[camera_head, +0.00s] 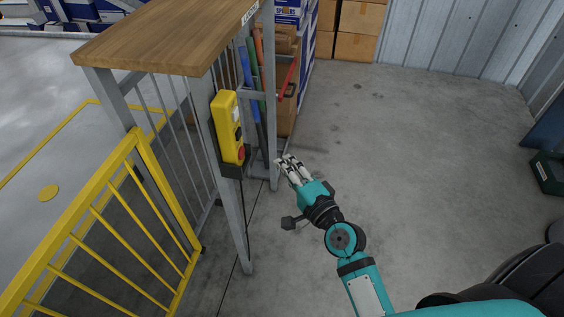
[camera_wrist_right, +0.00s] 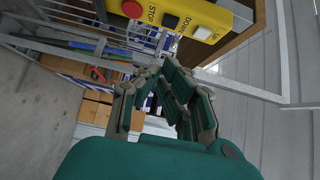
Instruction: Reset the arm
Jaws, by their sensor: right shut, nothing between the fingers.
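My right arm reaches in from the bottom of the head view. Its right gripper (camera_head: 288,162) is shut and empty, beside the metal frame of the wooden-topped stand, to the right of a yellow control box (camera_head: 229,127). The gripper's fingers (camera_wrist_right: 166,88) also show in the right wrist view, drawn together with nothing between them. In that view the yellow box (camera_wrist_right: 206,20) has a red STOP button (camera_wrist_right: 132,8), a black DOWN button (camera_wrist_right: 171,21) and a white button marked UP (camera_wrist_right: 203,33). The gripper is apart from the box. My left gripper is not in view.
The stand has a wooden top (camera_head: 165,38) and grey metal posts. A yellow railing (camera_head: 105,215) stands at the left. Cardboard boxes (camera_head: 357,30) are stacked at the back. A dark green case (camera_head: 547,172) is at the right edge.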

